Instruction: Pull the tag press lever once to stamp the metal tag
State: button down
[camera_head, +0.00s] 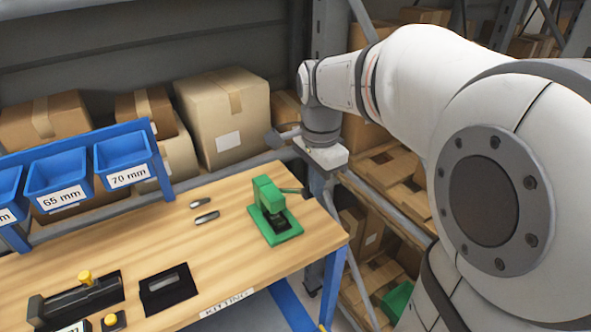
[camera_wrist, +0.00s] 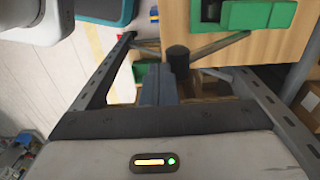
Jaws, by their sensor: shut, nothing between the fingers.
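The green tag press (camera_head: 265,220) stands on the wooden bench near its right end. Its dark lever (camera_head: 295,191) sticks out to the right. In the wrist view, part of the green press (camera_wrist: 258,14) shows at the upper right, and a black knob-like end of the lever (camera_wrist: 178,55) appears just beyond my fingers. My gripper (camera_wrist: 160,85) is shut and empty, close to the lever end; I cannot tell whether it touches. In the head view, my gripper (camera_head: 324,160) is beyond the bench's right end. No metal tag can be made out in the press.
Two small metal pieces (camera_head: 205,210) lie left of the press. A black fixture (camera_head: 168,288) and a black-and-yellow tool (camera_head: 80,300) sit at the front. Blue bins (camera_head: 128,163) hang at the left. Cardboard boxes (camera_head: 222,115) and shelving stand behind.

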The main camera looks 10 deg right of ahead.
notch_tip(320, 180, up, 6)
jog(key=p, duration=0.4)
jog(key=shift+f, duration=0.2)
jog(key=shift+s, duration=0.1)
jog(key=s+f+n+t, duration=0.3)
jog(key=s+f+n, duration=0.1)
jog(key=s+n, duration=0.8)
jog(key=shift+a+f+n, duration=0.3)
jog(key=shift+f+n, duration=0.1)
jog(key=shift+n, duration=0.8)
